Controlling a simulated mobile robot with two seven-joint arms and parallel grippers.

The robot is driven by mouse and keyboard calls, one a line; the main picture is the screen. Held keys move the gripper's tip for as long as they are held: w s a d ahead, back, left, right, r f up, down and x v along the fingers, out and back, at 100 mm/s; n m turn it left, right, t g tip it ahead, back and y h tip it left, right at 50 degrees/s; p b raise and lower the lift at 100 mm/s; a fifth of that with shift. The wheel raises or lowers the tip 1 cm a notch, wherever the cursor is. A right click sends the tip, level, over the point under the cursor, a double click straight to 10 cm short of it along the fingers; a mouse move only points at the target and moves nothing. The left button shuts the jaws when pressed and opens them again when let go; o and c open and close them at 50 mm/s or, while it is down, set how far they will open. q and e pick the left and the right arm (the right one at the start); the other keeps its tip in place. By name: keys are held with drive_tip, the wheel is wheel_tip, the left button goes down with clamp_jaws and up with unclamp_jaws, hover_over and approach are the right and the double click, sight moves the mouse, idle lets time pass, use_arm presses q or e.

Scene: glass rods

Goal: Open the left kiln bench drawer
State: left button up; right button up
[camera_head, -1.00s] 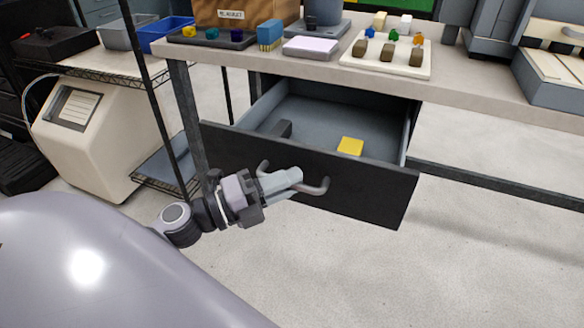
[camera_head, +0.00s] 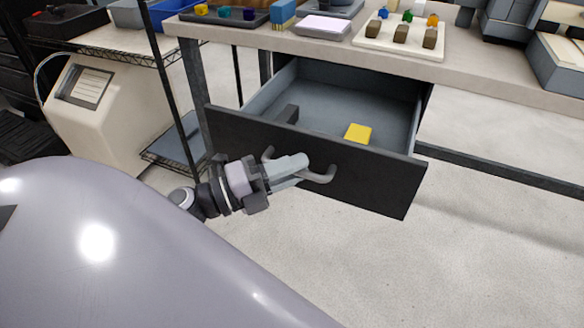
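The left kiln bench drawer (camera_head: 375,182) has a black front and a grey inside, and it stands well out from under the bench top. The drawer's grey bar handle (camera_head: 318,175) is on the front. My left gripper (camera_head: 298,168) is at the handle, with its fingers around the bar's middle and seemingly closed on it. The fingers hide part of the bar. My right gripper is not in view.
The bench top (camera_head: 470,62) above carries a tray with small coloured pieces (camera_head: 398,40), a blue block and grey equipment. A wire shelf with a cream machine (camera_head: 95,110) stands at the left. The floor in front of and right of the drawer is clear.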

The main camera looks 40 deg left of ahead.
use_arm(q)
drive_tip(key=v, duration=0.7)
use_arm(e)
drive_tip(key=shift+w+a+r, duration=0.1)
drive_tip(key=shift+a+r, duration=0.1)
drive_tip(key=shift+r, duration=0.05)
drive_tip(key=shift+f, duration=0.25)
use_arm(q)
drive_tip(key=shift+s, duration=0.15)
